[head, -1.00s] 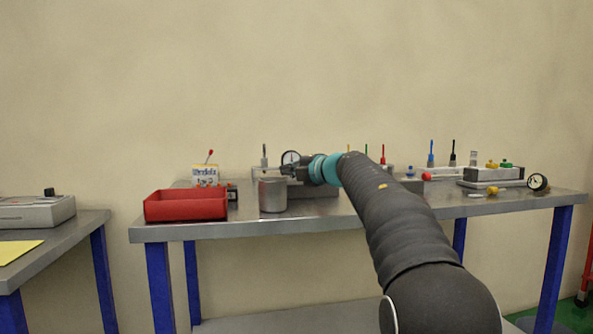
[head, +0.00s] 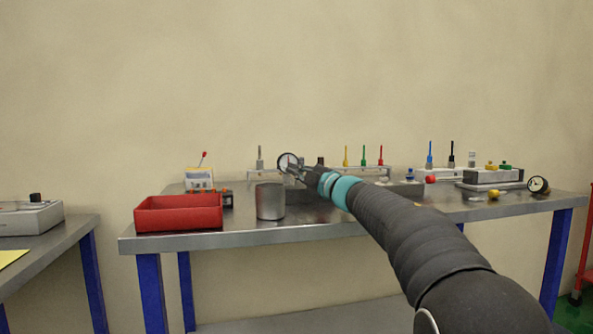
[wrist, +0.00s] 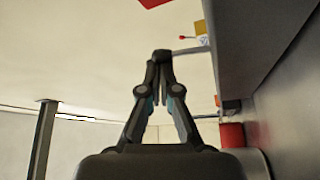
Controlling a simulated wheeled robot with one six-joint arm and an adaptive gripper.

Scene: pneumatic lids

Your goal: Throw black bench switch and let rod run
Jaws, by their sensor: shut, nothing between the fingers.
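An upright black switch lever (head: 451,153) stands at the right back of the bench (head: 330,232), beside a blue lever (head: 430,154). My gripper (head: 289,166) is over the back middle of the bench, in front of a round dial gauge (head: 285,158), well left of the black lever. In the wrist view my gripper's fingers (wrist: 162,57) are together with nothing between them. A dark knob (head: 320,161) shows just behind my gripper. I cannot tell which part is the rod; my arm hides part of the bench middle.
A red tray (head: 178,225) and a grey metal can (head: 270,214) stand at the front left. Yellow (head: 346,156), green (head: 363,156) and red (head: 381,156) levers stand at the back. A grey block (head: 494,178) and another gauge (head: 538,185) are at the right.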

